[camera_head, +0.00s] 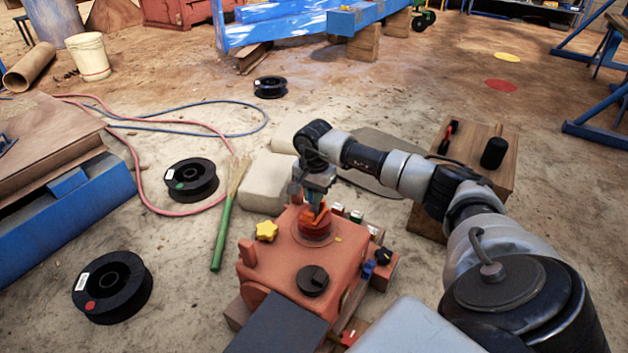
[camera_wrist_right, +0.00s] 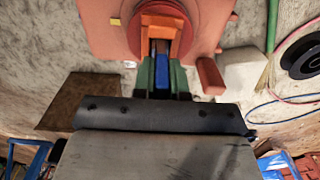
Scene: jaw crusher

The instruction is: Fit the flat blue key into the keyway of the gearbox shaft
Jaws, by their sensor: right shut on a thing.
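The red-orange gearbox (camera_head: 290,262) stands on the floor in the lower middle of the head view. A round orange collar (camera_head: 320,232) with the shaft part inside sits on its top. My right gripper (camera_head: 314,198) is directly above the collar, pointing down. In the wrist view its green fingers (camera_wrist_right: 161,76) are shut on a narrow blue piece, the flat blue key (camera_wrist_right: 161,84). The key lines up with the orange shaft part (camera_wrist_right: 160,22) at the collar. The fingers hide much of the key, and I cannot tell whether it touches the keyway. My left gripper is not in view.
A yellow star knob (camera_head: 266,231) and a dark round knob (camera_head: 312,280) are on the gearbox. Small coloured parts line its right side. A wooden box (camera_head: 481,152), a green-handled broom (camera_head: 222,232), black spools (camera_head: 191,179) and hoses (camera_head: 257,118) surround it.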

